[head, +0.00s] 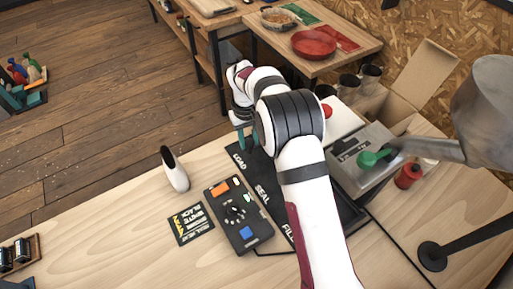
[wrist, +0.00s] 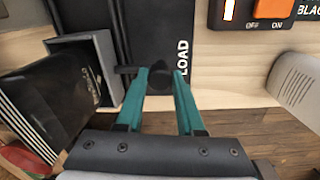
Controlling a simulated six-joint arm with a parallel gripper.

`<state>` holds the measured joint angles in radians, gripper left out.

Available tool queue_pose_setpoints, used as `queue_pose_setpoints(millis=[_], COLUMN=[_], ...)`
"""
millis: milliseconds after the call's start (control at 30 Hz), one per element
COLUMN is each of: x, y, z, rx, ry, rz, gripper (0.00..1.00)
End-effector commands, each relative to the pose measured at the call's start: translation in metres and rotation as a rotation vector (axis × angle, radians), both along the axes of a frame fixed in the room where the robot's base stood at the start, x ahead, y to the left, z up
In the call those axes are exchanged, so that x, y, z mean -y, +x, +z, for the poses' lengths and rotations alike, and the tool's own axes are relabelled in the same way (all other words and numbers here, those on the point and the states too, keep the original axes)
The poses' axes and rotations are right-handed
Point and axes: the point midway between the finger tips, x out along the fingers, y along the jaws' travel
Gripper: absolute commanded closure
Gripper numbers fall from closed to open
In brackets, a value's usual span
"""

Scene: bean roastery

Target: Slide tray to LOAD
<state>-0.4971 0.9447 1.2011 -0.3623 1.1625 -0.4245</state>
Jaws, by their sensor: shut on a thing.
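In the wrist view, my gripper (wrist: 165,82) has teal fingers closed around a dark knob (wrist: 160,78) beside the LOAD label. A short dark bar runs from the knob toward a grey open-topped tray (wrist: 106,52) on the left. The black track (wrist: 160,30) bears the LOAD lettering. In the head view, the track (head: 262,180) reads LOAD, SEAL, FILL from far to near. My gripper (head: 243,134) is at the LOAD end, and my arm hides the tray.
A control panel (head: 238,214) and a label card (head: 191,223) lie left of the track; a white rounded device (head: 175,170) stands beyond.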

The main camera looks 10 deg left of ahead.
Motion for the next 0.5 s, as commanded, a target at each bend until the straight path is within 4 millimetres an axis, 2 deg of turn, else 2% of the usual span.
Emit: queue_pose_setpoints(millis=[367,400,500], x=[-0.0032,-0.0033,-0.0033], y=[0.0056,0.0057,0.0050], z=[0.0007,0.0008,0.0007], rx=[0.009,0.009,0.007], ry=[0.000,0.001,0.001], rz=[0.002,0.002,0.002], gripper=[1.00,0.61,0.43])
